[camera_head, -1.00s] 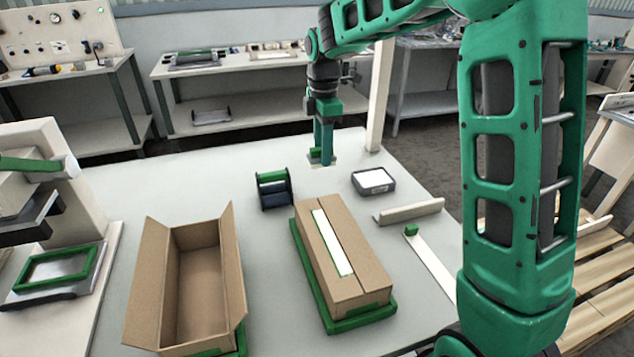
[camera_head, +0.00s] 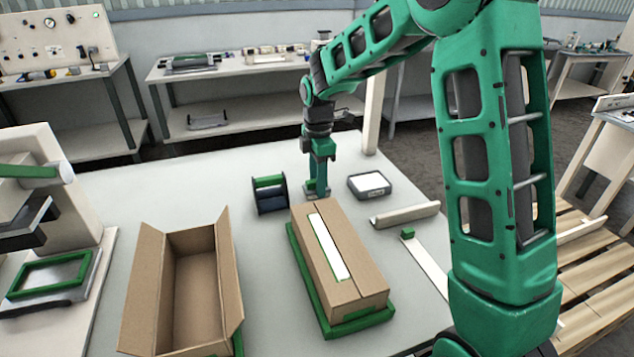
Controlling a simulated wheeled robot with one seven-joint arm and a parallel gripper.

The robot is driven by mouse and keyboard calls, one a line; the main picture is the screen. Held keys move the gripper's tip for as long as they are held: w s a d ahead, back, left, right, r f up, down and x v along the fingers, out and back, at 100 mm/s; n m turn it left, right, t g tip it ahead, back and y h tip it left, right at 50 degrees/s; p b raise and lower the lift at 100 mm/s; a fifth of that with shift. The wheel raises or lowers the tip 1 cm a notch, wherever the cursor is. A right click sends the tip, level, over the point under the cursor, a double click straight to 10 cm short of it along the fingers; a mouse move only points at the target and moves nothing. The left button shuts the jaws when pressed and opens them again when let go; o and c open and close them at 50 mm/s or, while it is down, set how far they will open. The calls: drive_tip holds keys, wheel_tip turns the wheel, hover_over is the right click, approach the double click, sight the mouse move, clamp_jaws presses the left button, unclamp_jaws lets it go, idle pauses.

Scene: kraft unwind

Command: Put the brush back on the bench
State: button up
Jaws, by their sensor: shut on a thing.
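My gripper (camera_head: 316,188) points down over the pale bench (camera_head: 200,180), just behind the closed carton and right of the dark spool. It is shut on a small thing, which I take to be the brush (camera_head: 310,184). Only a little green part of it shows at the fingertips. The rest is hidden by the fingers or too small to make out. I cannot tell whether it touches the bench top.
A closed carton (camera_head: 358,267) with a white strip lies on a green tray. An open carton (camera_head: 197,290) stands to its left. The dark spool (camera_head: 270,196), a grey-rimmed pad (camera_head: 370,185) and a pale angled rail (camera_head: 405,214) are nearby. The back left of the bench is clear.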

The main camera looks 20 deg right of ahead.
drive_tip(key=o, duration=1)
drive_tip(key=shift+f, duration=0.1)
drive_tip(key=shift+c, duration=0.2)
wheel_tip(320, 180, up, 12)
drive_tip(key=s+d+m, duration=0.7)
drive_tip(key=s, duration=0.3)
drive_tip(key=s+d+m, duration=0.6)
drive_tip(key=s+d, duration=0.2)
drive_tip(key=s, duration=0.2)
drive_tip(key=s+d+f+m, duration=0.1)
drive_tip(key=s+f+m, duration=0.1)
drive_tip(key=s+m, duration=0.3)
drive_tip(key=s+d+f+m, duration=0.1)
drive_tip(key=s+f+m, duration=0.2)
drive_tip(key=s, duration=1)
drive_tip(key=m, duration=0.3)
drive_tip(key=shift+s, duration=0.15)
drive_tip(key=shift+d, duration=0.1)
